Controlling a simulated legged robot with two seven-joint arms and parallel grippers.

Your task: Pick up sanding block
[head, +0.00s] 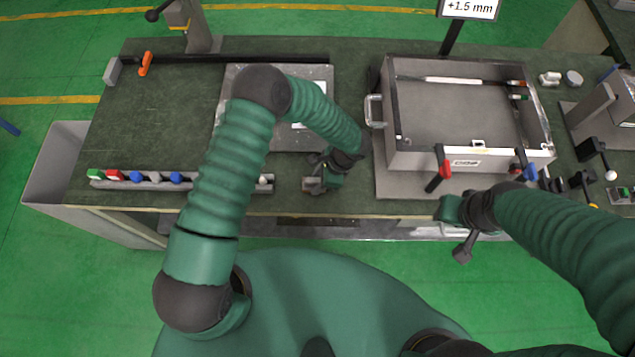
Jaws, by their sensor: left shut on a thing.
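My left gripper (316,182) is low over the front part of the bench, just right of the row of coloured pieces. It is shut on a small grey block (311,185), which looks like the sanding block. The fingers hide most of it, and I cannot tell whether it still touches the bench. My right gripper (464,246) is in front of the bench edge, below the metal box. It holds nothing that I can see, and the gap between its fingers is not clear.
A metal box (398,150) with a side handle stands right of my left gripper. A grey plate (235,80) lies behind my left arm. A rack (155,186) of coloured pieces runs along the front left edge. A red-handled clamp (440,170) stands at the box front.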

